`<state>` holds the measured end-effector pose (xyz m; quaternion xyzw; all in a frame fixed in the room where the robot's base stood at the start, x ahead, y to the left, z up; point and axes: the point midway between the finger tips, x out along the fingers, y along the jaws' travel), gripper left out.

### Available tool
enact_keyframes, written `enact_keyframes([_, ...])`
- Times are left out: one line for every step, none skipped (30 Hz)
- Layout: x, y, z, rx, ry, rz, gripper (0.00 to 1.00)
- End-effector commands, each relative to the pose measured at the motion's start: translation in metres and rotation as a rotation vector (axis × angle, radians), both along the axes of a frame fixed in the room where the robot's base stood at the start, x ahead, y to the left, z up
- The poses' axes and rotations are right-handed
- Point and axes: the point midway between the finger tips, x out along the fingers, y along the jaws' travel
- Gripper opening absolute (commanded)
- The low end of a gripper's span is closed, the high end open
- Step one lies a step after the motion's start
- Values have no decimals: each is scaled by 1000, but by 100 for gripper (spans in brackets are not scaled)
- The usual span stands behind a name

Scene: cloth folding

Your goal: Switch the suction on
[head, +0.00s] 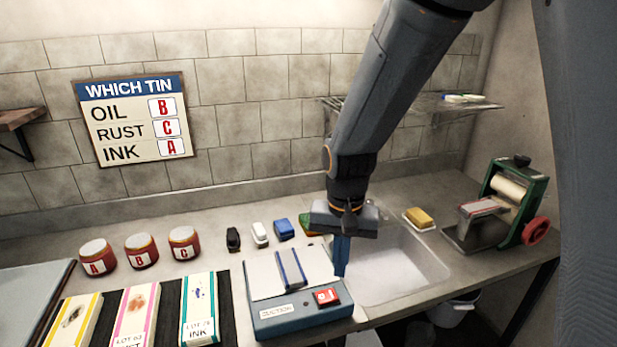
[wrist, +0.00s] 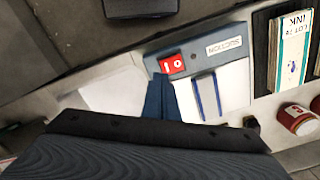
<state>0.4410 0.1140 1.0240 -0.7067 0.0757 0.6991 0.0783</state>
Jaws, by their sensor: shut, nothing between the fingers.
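The suction box (head: 262,325) stands on the counter's front part, with a pale top, a blue-grey front panel and a "SUCTION" label. A red rocker switch (head: 327,297) with white marks sits at the panel's right end. In the wrist view the switch (wrist: 172,64) lies just beyond my fingertips; I cannot tell which way it is tipped. My gripper (head: 341,272) points down, shut and empty, above and slightly right of the switch. Its blue fingers also show in the wrist view (wrist: 160,80). They look apart from the switch, but the exact gap is unclear.
A sink (head: 405,270) lies right of the box, and a green roller machine (head: 505,205) stands beyond it. Red tins (head: 141,251), small coloured blocks (head: 260,234) and lot-labelled strips (head: 199,308) are to the left. A sign (head: 134,118) hangs on the tiled wall.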

Motion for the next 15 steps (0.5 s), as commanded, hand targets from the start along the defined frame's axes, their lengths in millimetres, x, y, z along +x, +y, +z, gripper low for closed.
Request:
enact_keyframes([-5, -16, -5, 2, -12, 11, 0])
enact_keyframes([-9, -26, -7, 3, -20, 26, 0])
enact_keyframes([-16, -41, -10, 4, -34, 50, 0])
enact_keyframes([-22, -51, -12, 4, -44, 68, 0])
enact_keyframes([-28, -61, -15, 3, -54, 86, 0])
enact_keyframes([-36, -73, -18, 1, -65, 111, 0])
enact_keyframes([-41, -81, -20, -1, -76, 128, 0])
enact_keyframes([-47, -88, -22, -4, -84, 144, 0])
enact_keyframes([-54, -96, -25, -6, -94, 164, 0])
enact_keyframes([-58, -101, -26, -9, -99, 178, 0])
enact_keyframes([-62, -105, -28, -10, -103, 188, 0])
enact_keyframes([-66, -109, -29, -14, -109, 199, 0])
enact_keyframes([-68, -111, -30, -15, -111, 207, 0])
enact_keyframes([-69, -112, -30, -16, -113, 212, 0])
enact_keyframes([-71, -113, -30, -16, -114, 216, 0])
